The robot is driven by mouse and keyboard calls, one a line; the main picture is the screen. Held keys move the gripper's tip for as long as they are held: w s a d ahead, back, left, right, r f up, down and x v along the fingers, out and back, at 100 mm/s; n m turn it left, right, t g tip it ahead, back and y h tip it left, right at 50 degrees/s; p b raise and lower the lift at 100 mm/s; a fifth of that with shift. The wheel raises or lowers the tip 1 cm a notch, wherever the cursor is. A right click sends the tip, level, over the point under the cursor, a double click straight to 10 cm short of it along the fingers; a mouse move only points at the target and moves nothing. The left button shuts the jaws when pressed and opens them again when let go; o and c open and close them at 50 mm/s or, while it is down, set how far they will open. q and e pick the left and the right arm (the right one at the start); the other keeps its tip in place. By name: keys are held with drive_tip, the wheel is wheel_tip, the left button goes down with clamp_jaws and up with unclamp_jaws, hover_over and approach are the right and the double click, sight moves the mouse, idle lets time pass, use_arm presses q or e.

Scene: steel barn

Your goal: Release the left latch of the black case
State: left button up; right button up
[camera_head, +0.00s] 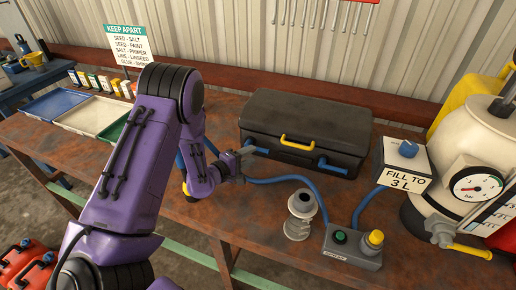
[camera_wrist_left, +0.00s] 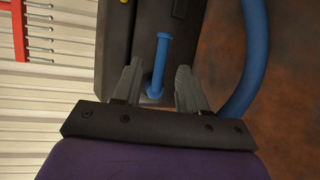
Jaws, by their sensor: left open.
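The closed black case (camera_head: 310,113) sits on the workbench, with a yellow handle (camera_head: 298,143) on its front. Its blue left latch (camera_head: 259,150) is partly hidden by my gripper; its blue right latch (camera_head: 332,167) is in clear view. My left gripper (camera_head: 243,156) is at the case's front left corner, by the left latch. In the left wrist view its two fingers (camera_wrist_left: 157,88) are open, and the lower end of the blue latch (camera_wrist_left: 161,60) shows between them. I cannot tell whether they touch it. My right gripper is not in view.
A blue hose (camera_head: 285,179) curves across the bench close to the gripper. A grey metal fitting (camera_head: 300,213), a button box (camera_head: 353,247) and a white tank (camera_head: 465,140) stand to the right. Trays (camera_head: 92,114) lie at the left.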

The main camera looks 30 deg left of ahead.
use_arm(q)
drive_tip(key=x, duration=0.5)
drive_tip(key=shift+w+f+p, duration=0.2)
drive_tip(key=shift+f+p, duration=0.1)
drive_tip(key=shift+p, duration=0.1)
drive_tip(key=shift+s+r, duration=0.15)
clamp_jaws()
